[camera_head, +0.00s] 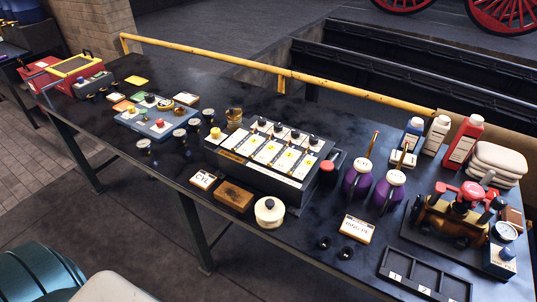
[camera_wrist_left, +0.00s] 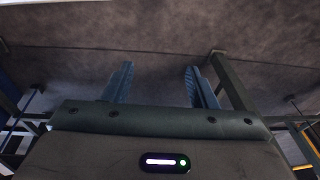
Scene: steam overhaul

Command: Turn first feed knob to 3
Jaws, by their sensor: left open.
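The panels carry small yellow marks, and the printed numbers are too small to read. My left gripper (camera_wrist_left: 158,70) shows in the left wrist view, its two blue fingers wide apart with nothing between them. It hangs over the floor, away from the box. Neither gripper shows in the head view.
The dark table (camera_head: 300,245) carries a red knob box, a round cream pot (camera_head: 269,212), purple oil cans (camera_head: 357,180), bottles (camera_head: 464,140), a brass valve assembly (camera_head: 450,215) and an empty slotted tray (camera_head: 428,275). A yellow rail (camera_head: 205,54) runs along the back edge. The floor in front is clear.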

